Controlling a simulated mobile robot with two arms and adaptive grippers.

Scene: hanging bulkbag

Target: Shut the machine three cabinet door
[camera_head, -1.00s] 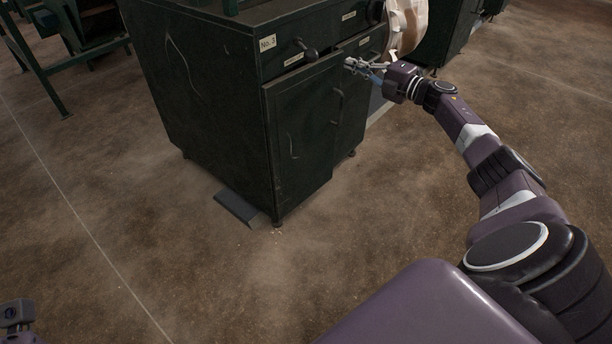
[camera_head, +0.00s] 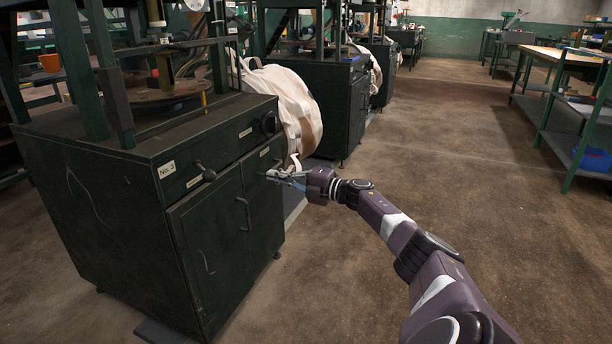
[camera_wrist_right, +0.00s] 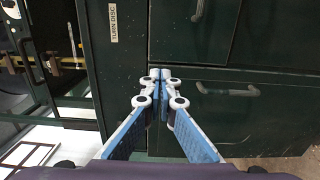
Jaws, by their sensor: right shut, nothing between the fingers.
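The dark green machine three cabinet (camera_head: 100,215), labelled No.3, stands at left in the head view. Its front has a left door (camera_head: 205,235) with a curved handle (camera_head: 244,213) near the door seam, and a narrower right door (camera_head: 265,205). A dark line runs along the left door's top edge; I cannot tell whether it sits flush. My right gripper (camera_head: 272,175) is shut and empty, in front of the right door's upper part. In the wrist view its fingertips (camera_wrist_right: 160,75) are together near a door seam, with a handle (camera_wrist_right: 226,88) beyond; contact is unclear.
A pale bulk bag (camera_head: 285,100) hangs close behind and right of the cabinet. A dark flat plate (camera_head: 165,333) lies at its foot. More green machines stand behind. The floor at right is open, up to a workbench (camera_head: 560,58).

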